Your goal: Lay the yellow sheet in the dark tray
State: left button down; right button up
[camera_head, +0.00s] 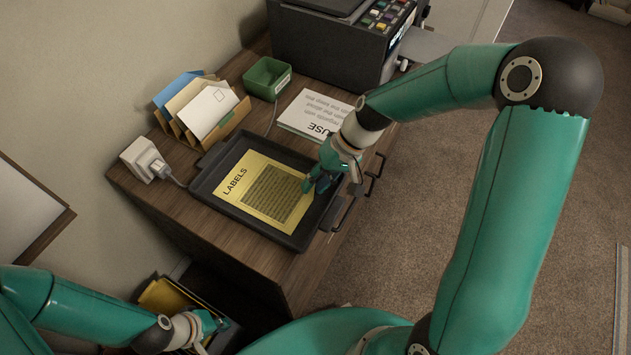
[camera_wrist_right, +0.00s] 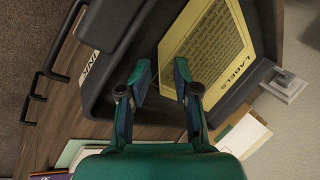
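The yellow sheet (camera_head: 258,188), printed LABELS, lies flat inside the dark tray (camera_head: 222,207) on the wooden cabinet top. It also shows in the right wrist view (camera_wrist_right: 215,45), within the tray's dark rim. My right gripper (camera_head: 311,187) is over the tray's right side, beside the sheet's right edge. In the right wrist view its two fingers (camera_wrist_right: 160,73) are apart with nothing held between them. My left gripper (camera_head: 212,325) is low at the bottom left, away from the tray; its finger opening is too small to make out.
A letter holder with envelopes (camera_head: 207,112), a green box (camera_head: 267,78) and a white printed card (camera_head: 314,114) stand behind the tray. A plug (camera_head: 146,160) is at left, a dark keypad machine (camera_head: 335,45) at the back. A yellow-and-dark container (camera_head: 165,298) is near my left gripper.

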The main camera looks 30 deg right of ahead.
jog(key=p+v, duration=0.1)
jog(key=v, duration=1.1)
dwell(0.4)
